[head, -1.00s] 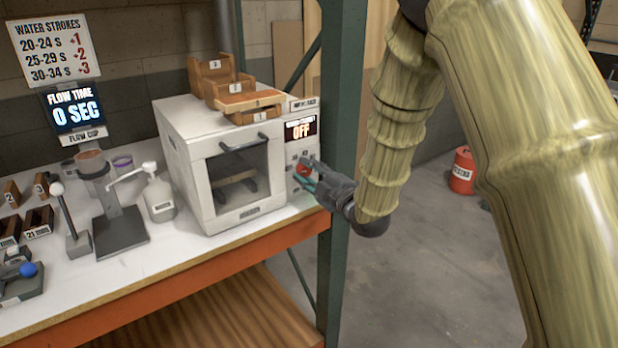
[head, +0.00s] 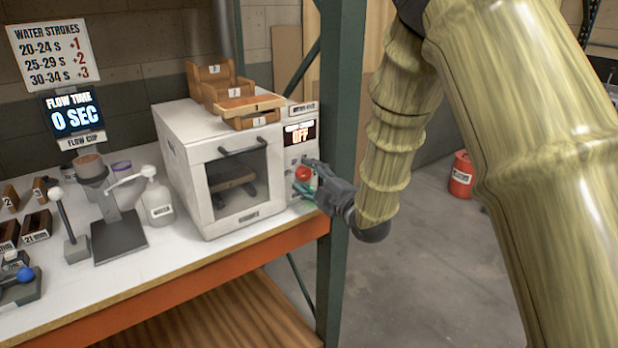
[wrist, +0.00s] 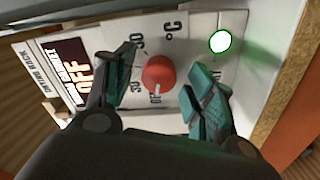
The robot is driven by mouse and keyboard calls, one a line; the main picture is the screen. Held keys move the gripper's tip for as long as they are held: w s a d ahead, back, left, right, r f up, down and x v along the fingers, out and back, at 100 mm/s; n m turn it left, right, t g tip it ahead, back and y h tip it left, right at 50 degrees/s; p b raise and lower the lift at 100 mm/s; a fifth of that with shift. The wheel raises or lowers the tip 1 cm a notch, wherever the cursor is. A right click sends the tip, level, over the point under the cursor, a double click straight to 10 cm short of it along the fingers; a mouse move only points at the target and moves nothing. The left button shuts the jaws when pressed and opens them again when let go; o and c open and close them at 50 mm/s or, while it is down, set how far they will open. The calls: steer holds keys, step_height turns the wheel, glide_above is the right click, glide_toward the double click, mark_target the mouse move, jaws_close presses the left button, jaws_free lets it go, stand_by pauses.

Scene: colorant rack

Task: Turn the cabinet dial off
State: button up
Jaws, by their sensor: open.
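The cabinet (head: 240,190) is a white box with a windowed front door, standing on the shelf. Its red dial (head: 303,174) is on the panel right of the door; it also shows in the wrist view (wrist: 158,72), with its white pointer mark towards the partly hidden "OFF" label. The cabinet display (head: 300,133) reads OFF. My gripper (head: 308,178) is at the panel, its fingers spread. In the wrist view my gripper (wrist: 160,92) has one finger on each side of the dial, with gaps visible between fingers and dial.
A round button (wrist: 220,41) glows green on the panel. A green rack post (head: 340,150) stands close to my gripper and arm. Wooden trays (head: 225,90) sit on the cabinet. A pump bottle (head: 157,198) and flow cup stand (head: 118,235) are to the left.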

steer(key=v, duration=1.1)
steer(key=shift+s+d, duration=0.25)
steer(key=shift+s, duration=0.05)
steer(key=shift+f, duration=0.1)
steer(key=s+d+f+m+g+h+p, duration=0.1)
steer(key=s+d+f+m+g+h, duration=0.25)
steer(key=f, duration=0.65)
steer(key=s+d+f+m+g+h+p, duration=0.1)
steer(key=s+d+f+m+h, duration=0.15)
steer(key=s+f+m, duration=0.55)
steer(key=s+d+f+m+g+h+p, duration=0.1)
steer(key=s+d+f+g+h, duration=0.2)
steer(key=f, duration=0.9)
steer(key=s+d+f+m+g+p, duration=0.1)
steer(key=s+f, duration=0.3)
steer(key=s, duration=0.5)
steer(key=s+d+f+m+g+h, duration=0.1)
steer(key=s+d+f+m+g, duration=0.2)
steer(key=s, duration=0.6)
steer(key=s+d+f+m+g+p, duration=0.1)
steer(key=s+d+f+m+g, duration=0.1)
steer(key=s, duration=0.7)
step_height(320, 180, down, 3)
steer(key=shift+s+d+f+m+g+h+p, duration=0.15)
steer(key=shift+s+d+m+g+h+p, duration=0.4)
steer(key=shift+m, duration=0.7)
steer(key=shift+w+a, duration=0.15)
steer(key=shift+w, duration=0.05)
